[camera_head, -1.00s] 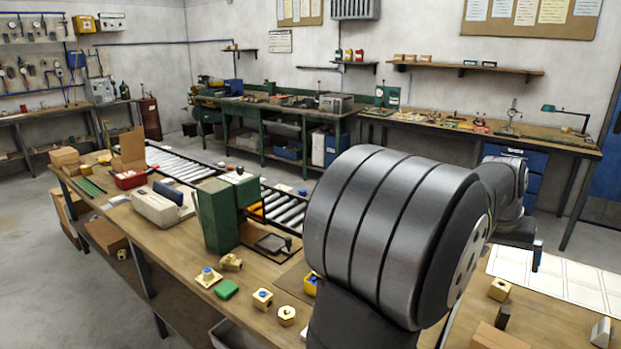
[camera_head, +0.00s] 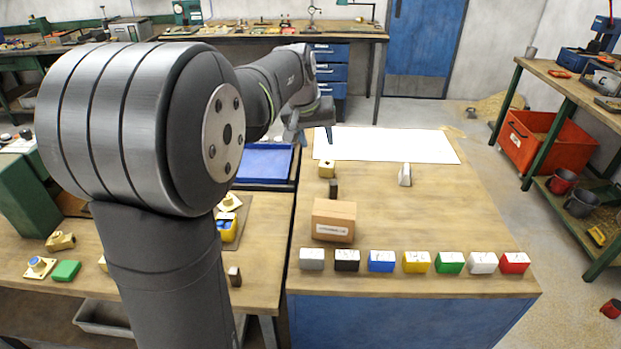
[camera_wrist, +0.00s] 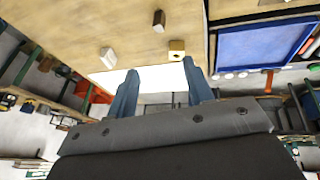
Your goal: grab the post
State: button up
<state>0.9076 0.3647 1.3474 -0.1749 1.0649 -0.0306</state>
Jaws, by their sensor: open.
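No thing is labelled a post; small upright pieces could fit. A dark brown upright piece (camera_head: 333,189) stands on the bench between a brass block (camera_head: 327,169) and a cardboard box. It shows at the top of the wrist view (camera_wrist: 158,20). A pale grey, wedge-like piece (camera_head: 405,175) stands to the right, also in the wrist view (camera_wrist: 107,57). Another dark piece (camera_head: 235,276) stands on the left bench. My gripper (camera_head: 316,136) is beyond the brass block, near the white sheet; its two blue-grey fingers (camera_wrist: 160,67) are apart, with nothing held between them.
A cardboard box (camera_head: 334,220) stands behind a front row of coloured blocks (camera_head: 416,262). A white sheet (camera_head: 385,144) lies at the bench's far end. A blue tray (camera_head: 264,163) lies left. My arm hides part of the left bench. The bench's right side is mostly clear.

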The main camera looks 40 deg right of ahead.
jog(key=n+g, duration=0.4)
jog(key=n, duration=1.6)
send_near(333, 183)
jog(key=shift+n+y, duration=0.3)
jog(key=x, duration=0.7)
jog(key=shift+w+d+f, duration=0.2)
jog(key=shift+w+d, duration=0.1)
jog(key=shift+d, duration=0.1)
jog(key=x, duration=0.5)
jog(key=shift+s+a, duration=0.15)
jog(key=shift+s, duration=0.2)
grip_shut()
